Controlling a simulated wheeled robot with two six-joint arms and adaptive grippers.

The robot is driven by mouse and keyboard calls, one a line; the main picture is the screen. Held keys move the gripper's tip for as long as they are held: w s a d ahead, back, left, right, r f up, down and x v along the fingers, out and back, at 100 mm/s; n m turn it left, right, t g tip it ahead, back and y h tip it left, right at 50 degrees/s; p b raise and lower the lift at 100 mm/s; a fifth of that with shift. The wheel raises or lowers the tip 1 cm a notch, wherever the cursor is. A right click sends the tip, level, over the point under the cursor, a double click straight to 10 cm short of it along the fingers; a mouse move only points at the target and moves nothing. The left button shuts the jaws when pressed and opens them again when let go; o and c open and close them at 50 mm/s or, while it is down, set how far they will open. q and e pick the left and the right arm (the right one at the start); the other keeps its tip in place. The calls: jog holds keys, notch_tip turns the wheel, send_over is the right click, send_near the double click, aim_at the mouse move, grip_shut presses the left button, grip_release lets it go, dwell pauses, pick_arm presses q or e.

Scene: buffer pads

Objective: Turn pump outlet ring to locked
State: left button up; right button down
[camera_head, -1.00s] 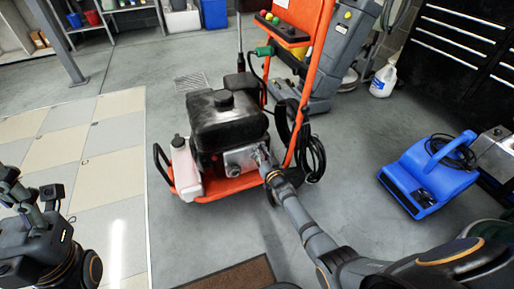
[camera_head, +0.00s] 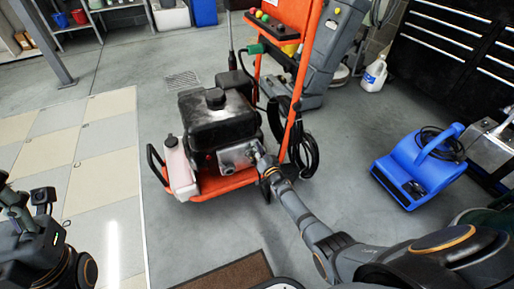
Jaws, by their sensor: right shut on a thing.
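The orange pressure-washer cart (camera_head: 228,183) stands on the floor in the middle of the view. It carries a black engine (camera_head: 217,115) and a silver pump block (camera_head: 237,155) low on its right front. My right gripper (camera_head: 257,150) reaches in from the lower right and is shut at the pump's right side, where the outlet is. The outlet ring is hidden by the fingers or too small to make out, so its turn position does not show. My left arm is at the lower left edge, away from the cart; its fingertips are not clearly seen.
A white bottle (camera_head: 180,169) sits on the cart's left. A black hose (camera_head: 303,145) hangs at its right. A blue blower (camera_head: 420,168) and a white jug (camera_head: 374,75) stand on the right. A brown mat (camera_head: 232,272) lies in front. The floor around the cart is mostly clear.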

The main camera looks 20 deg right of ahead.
jog(key=c, duration=1.3)
grip_release()
jog(key=shift+s+d, duration=0.15)
jog(key=shift+s, duration=2.85)
jog(key=shift+s+d, duration=0.1)
jog(key=shift+s, duration=2.9)
